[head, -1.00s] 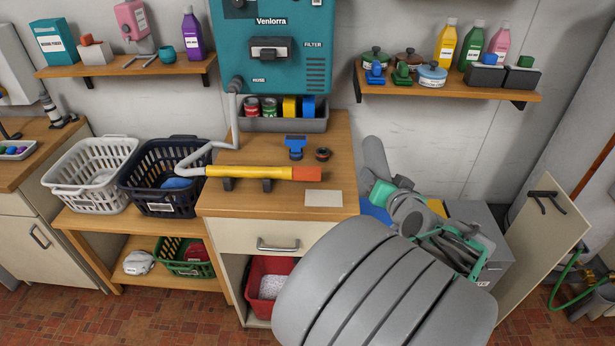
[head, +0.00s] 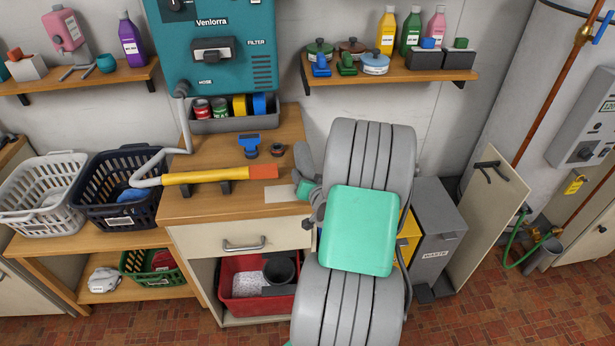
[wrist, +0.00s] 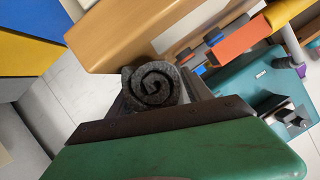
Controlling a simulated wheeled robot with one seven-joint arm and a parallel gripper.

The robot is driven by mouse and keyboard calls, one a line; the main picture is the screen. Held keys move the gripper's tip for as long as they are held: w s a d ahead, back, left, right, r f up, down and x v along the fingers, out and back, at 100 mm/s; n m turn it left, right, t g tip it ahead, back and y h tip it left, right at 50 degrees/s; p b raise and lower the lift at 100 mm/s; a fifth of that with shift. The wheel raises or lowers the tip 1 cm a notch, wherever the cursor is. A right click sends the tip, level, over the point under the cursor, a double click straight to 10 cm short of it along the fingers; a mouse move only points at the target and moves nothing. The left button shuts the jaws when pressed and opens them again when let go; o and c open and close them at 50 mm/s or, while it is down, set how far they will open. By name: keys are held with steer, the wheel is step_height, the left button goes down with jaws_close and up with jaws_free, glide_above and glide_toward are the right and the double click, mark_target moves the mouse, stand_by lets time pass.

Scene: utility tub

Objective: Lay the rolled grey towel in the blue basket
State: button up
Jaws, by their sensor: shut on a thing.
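The rolled grey towel (wrist: 153,84) shows end-on as a dark spiral in the wrist view. My gripper (wrist: 150,102) is shut on it; the dark fingers lie along the roll. The dark navy-blue basket (head: 118,213) stands on the wooden bench at the left, open at the top, with a blue item (head: 131,195) inside. My gripper is well to the right of it, apart, near the right end of the counter.
A white basket (head: 32,224) stands left of the navy one, and a green basket (head: 150,276) is on the shelf below. A yellow-orange wand (head: 215,175) with a grey hose crosses the counter (head: 185,209). A waste bin (head: 437,238) stands right.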

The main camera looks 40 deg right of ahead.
steer(key=o, duration=1.7)
